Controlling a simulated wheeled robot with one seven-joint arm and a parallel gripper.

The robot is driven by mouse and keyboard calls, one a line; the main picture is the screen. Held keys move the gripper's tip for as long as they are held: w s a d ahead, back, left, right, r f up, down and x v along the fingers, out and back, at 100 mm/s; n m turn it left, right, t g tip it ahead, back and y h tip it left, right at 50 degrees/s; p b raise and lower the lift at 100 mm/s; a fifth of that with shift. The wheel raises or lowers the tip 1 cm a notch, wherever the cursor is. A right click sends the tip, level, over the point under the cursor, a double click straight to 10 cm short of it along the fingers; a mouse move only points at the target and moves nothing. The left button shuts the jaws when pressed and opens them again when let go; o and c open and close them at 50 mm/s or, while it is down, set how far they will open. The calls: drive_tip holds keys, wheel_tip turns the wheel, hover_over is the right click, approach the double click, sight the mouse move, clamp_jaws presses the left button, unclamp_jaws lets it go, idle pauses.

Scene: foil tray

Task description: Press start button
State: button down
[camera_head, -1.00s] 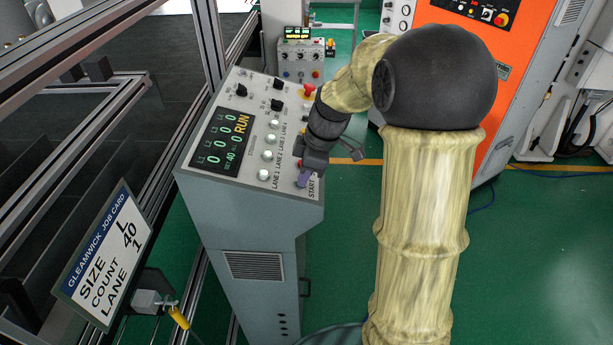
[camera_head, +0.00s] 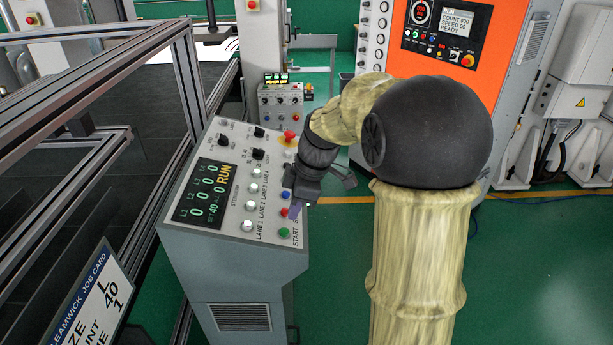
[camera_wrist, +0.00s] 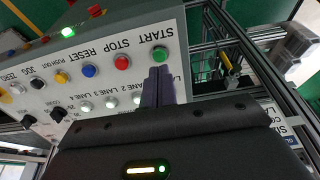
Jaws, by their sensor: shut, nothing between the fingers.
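The green start button (camera_head: 284,232) sits at the near right corner of the sloped control panel (camera_head: 232,222). In the wrist view my gripper (camera_wrist: 158,72) points at the button's lower edge; the button's face is uncovered. I see no clear contact. The panel display (camera_head: 208,190) reads RUN, with zeros for the lanes.
A red stop button (camera_wrist: 122,62) and a blue reset button (camera_wrist: 89,70) sit beside start. Pale lane buttons (camera_head: 247,225) line the panel. A red knob (camera_head: 290,136) stands at its far right corner. A job card (camera_head: 95,305) hangs on the frame at left.

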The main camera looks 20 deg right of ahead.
drive_tip(key=b+v, duration=0.2)
drive_tip(key=v, duration=0.6)
drive_tip(key=shift+w, duration=0.2)
drive_tip(key=shift+r, duration=0.15)
drive_tip(key=s+f+m, duration=0.1)
drive_tip(key=f+m, duration=0.1)
drive_tip(key=f, duration=0.1)
drive_tip(key=s+a+f+m+h, duration=0.1)
drive_tip(key=s+f+m, duration=0.1)
drive_tip(key=f, duration=0.1)
drive_tip(key=s+f+m+h, duration=0.1)
drive_tip(key=f+m, duration=0.2)
drive_tip(key=f, duration=0.1)
drive_tip(key=shift+s+a, duration=0.3)
drive_tip(key=shift+a, duration=0.05)
drive_tip(key=s+f+m+b, duration=0.2)
drive_tip(key=s+f+m, duration=0.1)
drive_tip(key=f, duration=0.3)
drive_tip(key=s+a+f+m+t+h+b, duration=0.1)
drive_tip(key=s+f+m+b, duration=0.1)
drive_tip(key=s+f+m, duration=0.2)
wheel_tip(320, 180, down, 4)
drive_tip(key=shift+s+a+r+m+b, duration=0.2)
drive_tip(key=shift+s+a+m+b, duration=0.15)
drive_tip(key=shift+s, duration=0.7)
drive_tip(key=shift+d, duration=0.1)
